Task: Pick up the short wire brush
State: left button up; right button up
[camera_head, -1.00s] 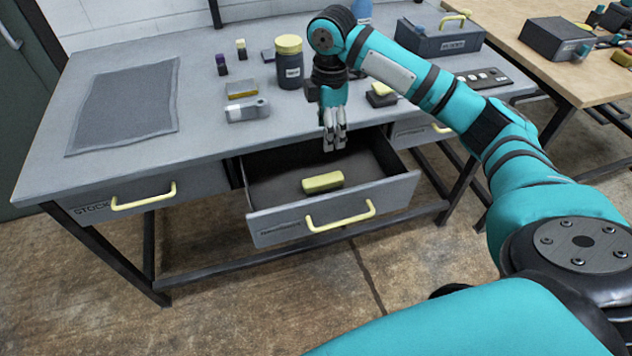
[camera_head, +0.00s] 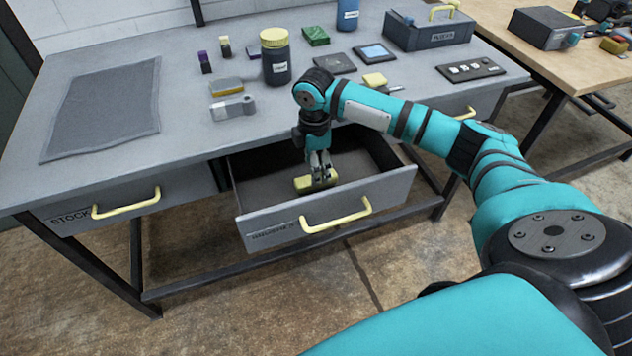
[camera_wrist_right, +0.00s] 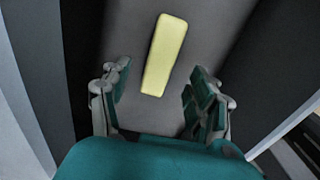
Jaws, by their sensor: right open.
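A yellow block-shaped piece, which looks like the short wire brush (camera_head: 302,184), lies in the open drawer (camera_head: 270,228). No bristles show, so I cannot confirm what it is. My right gripper (camera_head: 321,180) is inside the drawer, pointing down and partly covering the yellow piece in the head view. In the right wrist view the yellow piece (camera_wrist_right: 164,55) lies on the grey drawer floor, a little beyond and between the open fingers (camera_wrist_right: 158,98). Nothing is held between them. My left gripper is not in view.
The drawer walls stand close around my right gripper. On the bench (camera_head: 185,140) are a yellow-lidded jar (camera_head: 275,57), a grey clamp-like item (camera_head: 232,108), a yellow-topped block (camera_head: 227,86), another yellow piece (camera_head: 375,79) and a toolbox (camera_head: 428,30). A dark mat (camera_head: 103,108) lies at left.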

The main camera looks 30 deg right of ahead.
notch_tip(320, 180, down, 6)
jog(key=shift+r, duration=0.1)
grip_shut()
dwell(0.5)
